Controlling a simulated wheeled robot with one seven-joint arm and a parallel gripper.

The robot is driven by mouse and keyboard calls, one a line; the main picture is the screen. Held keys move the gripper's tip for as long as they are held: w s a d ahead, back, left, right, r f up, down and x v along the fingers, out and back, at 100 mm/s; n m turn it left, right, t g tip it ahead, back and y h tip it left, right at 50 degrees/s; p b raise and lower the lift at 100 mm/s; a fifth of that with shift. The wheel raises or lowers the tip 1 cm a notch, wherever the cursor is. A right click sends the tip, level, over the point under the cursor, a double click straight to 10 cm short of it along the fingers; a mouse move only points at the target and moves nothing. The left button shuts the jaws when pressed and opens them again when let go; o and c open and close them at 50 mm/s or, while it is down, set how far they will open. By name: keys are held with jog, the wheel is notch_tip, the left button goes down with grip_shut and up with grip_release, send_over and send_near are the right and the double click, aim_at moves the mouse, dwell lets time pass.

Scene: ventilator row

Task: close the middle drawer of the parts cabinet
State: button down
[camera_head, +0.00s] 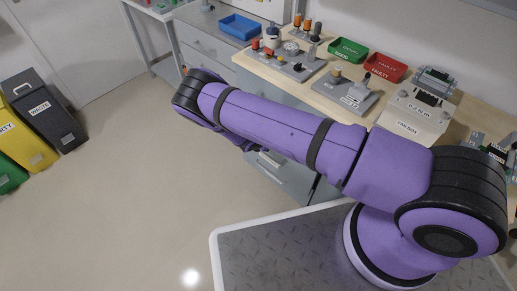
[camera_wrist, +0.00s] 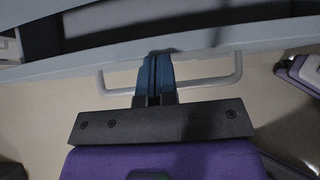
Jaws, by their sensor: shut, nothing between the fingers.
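A grey drawer front (camera_wrist: 60,66) fills the upper part of the wrist view, with its dark open inside beyond the top edge. Its pale bar handle (camera_wrist: 218,82) runs along the near side. My gripper (camera_wrist: 155,62) has its blue fingers shut and empty, with the tips at the drawer front, between the ends of the handle. Whether they touch the front is not clear. In the head view a grey drawer front (camera_head: 288,182) stands out below the bench, partly hidden by my purple arm. My gripper is mostly hidden there. Which drawer level this is cannot be told.
The wooden workbench (camera_head: 325,95) above carries fixtures, a green tray (camera_head: 347,50) and a red tray (camera_head: 381,67). A grey drawer unit (camera_head: 205,45) with a blue tray (camera_head: 239,27) stands behind. Bins (camera_head: 45,115) stand at left. The floor between is clear.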

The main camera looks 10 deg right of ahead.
jog(key=shift+w+d, duration=0.5)
jog(key=shift+d, duration=0.35)
jog(key=s+a+f+v, duration=0.1)
jog(key=a+f+v, duration=0.1)
jog(key=v, duration=1)
jog(key=s+d+f+n+t+h, duration=0.2)
jog(key=s+n, duration=0.4)
jog(key=n, duration=0.3)
jog(key=s+d+f+n+t+h, duration=0.1)
jog(key=s+d+f+n+h, duration=0.15)
jog(key=s+n, duration=0.45)
jog(key=w+d+f+n, duration=0.2)
jog(key=w+d+f, duration=0.1)
jog(key=w+d, duration=0.6)
jog(key=shift+d, duration=0.8)
jog(key=shift+w+d, duration=0.1)
